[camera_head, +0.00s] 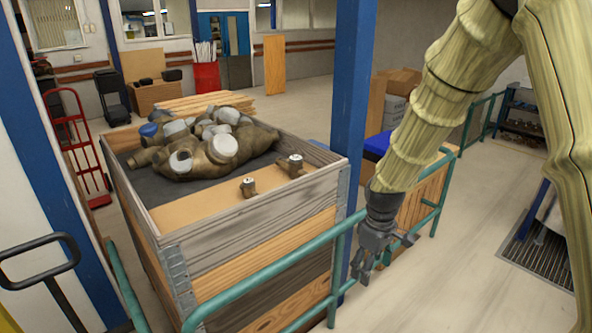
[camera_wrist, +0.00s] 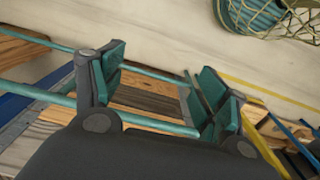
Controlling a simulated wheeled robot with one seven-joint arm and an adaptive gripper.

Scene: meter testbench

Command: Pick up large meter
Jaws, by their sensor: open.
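Several bronze-brown meters with grey round caps lie in a heap in a wooden crate (camera_head: 255,239). The largest one, a large meter (camera_head: 205,163), lies at the front of the heap with its grey caps up. Two small meters (camera_head: 248,187) (camera_head: 295,165) stand apart on a light board at the crate's near side. My gripper (camera_head: 384,260) is open and empty, to the right of the crate and outside it, by the green railing. In the wrist view its teal finger pads (camera_wrist: 160,78) are apart, and no meter shows between them.
A green railing (camera_head: 275,267) runs along the crate's near side. A blue post (camera_head: 350,115) rises between the crate and my arm. A red hand truck (camera_head: 77,140) stands at left. Open floor (camera_head: 480,200) lies to the right.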

